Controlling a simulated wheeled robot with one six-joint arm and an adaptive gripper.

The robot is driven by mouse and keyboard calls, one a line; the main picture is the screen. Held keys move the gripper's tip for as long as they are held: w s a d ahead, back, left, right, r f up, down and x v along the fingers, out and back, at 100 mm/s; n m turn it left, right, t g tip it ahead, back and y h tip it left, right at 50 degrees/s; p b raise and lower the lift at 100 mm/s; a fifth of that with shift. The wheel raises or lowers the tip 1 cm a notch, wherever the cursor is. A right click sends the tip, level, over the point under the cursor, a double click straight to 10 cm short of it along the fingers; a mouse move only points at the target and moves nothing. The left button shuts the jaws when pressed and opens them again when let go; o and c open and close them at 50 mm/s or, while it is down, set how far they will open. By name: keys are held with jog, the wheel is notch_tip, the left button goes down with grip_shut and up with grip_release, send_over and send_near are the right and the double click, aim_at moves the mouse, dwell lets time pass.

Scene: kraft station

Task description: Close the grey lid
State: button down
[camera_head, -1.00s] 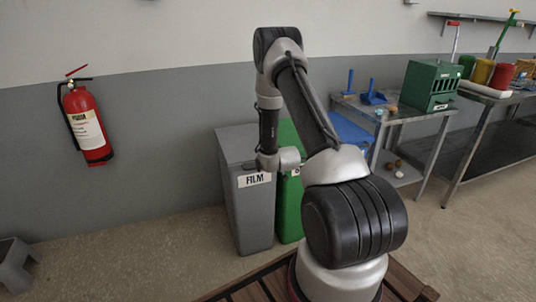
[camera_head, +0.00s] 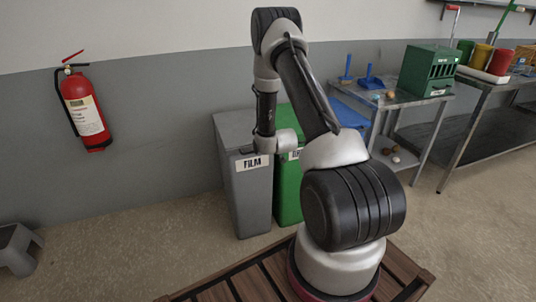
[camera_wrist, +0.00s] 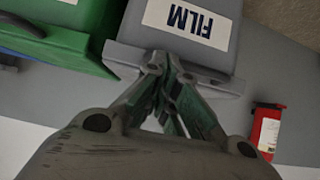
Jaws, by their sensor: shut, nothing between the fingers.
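The grey bin with the FILM label (camera_head: 253,190) stands against the wall. Its grey lid (camera_head: 230,127) appears to lie flat across the top. In the wrist view the label (camera_wrist: 187,22) is upside down and the lid's front edge (camera_wrist: 122,55) crosses the picture. My gripper (camera_wrist: 168,65) is shut and empty, with its fingertips at or very near this edge. I cannot tell whether they touch it. In the head view my arm hides part of the lid's right side and most of the gripper.
A green bin (camera_head: 289,192) stands right beside the grey one, with a blue lid or bin behind my arm. A fire extinguisher (camera_head: 84,108) hangs on the left wall. Metal tables (camera_head: 408,103) stand at the right.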

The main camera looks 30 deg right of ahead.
jog(key=s+a+f+g+y, duration=0.1)
jog(key=s+a+f+g, duration=0.15)
jog(key=s, duration=0.45)
jog(key=s+a+f+g, duration=0.1)
jog(key=s+f+g, duration=0.2)
jog(key=s, duration=0.5)
jog(key=s+a+f+g+y, duration=0.1)
jog(key=s+f+g, duration=0.15)
jog(key=s, duration=0.45)
jog(key=s+a+r, duration=0.3)
jog(key=s+r, duration=0.4)
jog(key=r, duration=0.8)
jog(key=s+a+r+n+t, duration=0.1)
jog(key=s+a+r, duration=0.3)
jog(key=r, duration=1.1)
jog(key=s+a+r+n+t, duration=0.1)
jog(key=s+a+r, duration=0.2)
jog(key=s+r, duration=0.6)
notch_tip(320, 180, up, 7)
jog(key=shift+s+a+r, duration=0.1)
jog(key=shift+s+a, duration=0.15)
jog(key=shift+s, duration=0.05)
